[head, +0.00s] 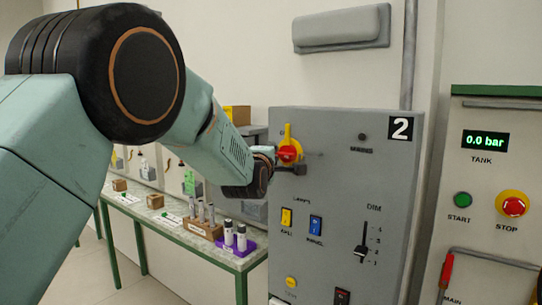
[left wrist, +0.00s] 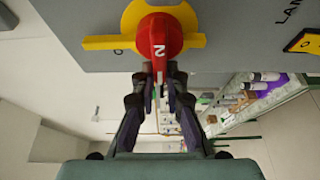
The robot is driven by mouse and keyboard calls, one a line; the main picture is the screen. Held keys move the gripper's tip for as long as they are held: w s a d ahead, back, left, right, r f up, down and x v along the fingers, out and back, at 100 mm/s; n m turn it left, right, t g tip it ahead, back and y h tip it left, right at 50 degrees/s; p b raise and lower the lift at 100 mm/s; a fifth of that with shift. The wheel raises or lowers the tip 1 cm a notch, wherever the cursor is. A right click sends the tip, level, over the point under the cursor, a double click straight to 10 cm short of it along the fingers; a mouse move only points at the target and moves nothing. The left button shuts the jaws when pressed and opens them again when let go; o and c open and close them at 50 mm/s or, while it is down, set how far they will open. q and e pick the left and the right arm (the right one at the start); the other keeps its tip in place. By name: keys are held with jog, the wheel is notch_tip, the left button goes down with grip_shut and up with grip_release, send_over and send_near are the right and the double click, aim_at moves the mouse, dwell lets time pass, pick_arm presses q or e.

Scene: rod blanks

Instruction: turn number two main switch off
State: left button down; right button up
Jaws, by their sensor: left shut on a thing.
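The main switch is a red knob (head: 288,153) on a yellow plate (head: 287,132), on the upper left of the grey panel marked 2 (head: 343,190). In the left wrist view the red handle (left wrist: 160,42) bears a white 2. There it lies crosswise to the yellow plate (left wrist: 110,42), which has an O mark near its left end. My left gripper (left wrist: 160,82) is shut on the end of the red handle, a finger on each side. In the head view the gripper (head: 290,169) reaches the switch from the left, partly hiding it. My right gripper is not in view.
A second panel at right has START (head: 462,200) and STOP (head: 512,206) buttons. A bench (head: 225,256) with rods and a purple tray stands behind at left.

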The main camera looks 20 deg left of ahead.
pick_arm(q)
jog(key=shift+d+f, duration=0.1)
jog(key=shift+f, duration=0.2)
jog(key=c, duration=1.4)
grip_release()
jog(key=shift+r, duration=0.1)
jog(key=shift+d+r, duration=0.1)
jog(key=shift+d, duration=0.1)
jog(key=shift+s, duration=0.1)
jog(key=s, duration=1.1)
jog(key=shift+s+d+r, duration=0.1)
jog(key=shift+s+d, duration=0.2)
jog(key=shift+s, duration=0.1)
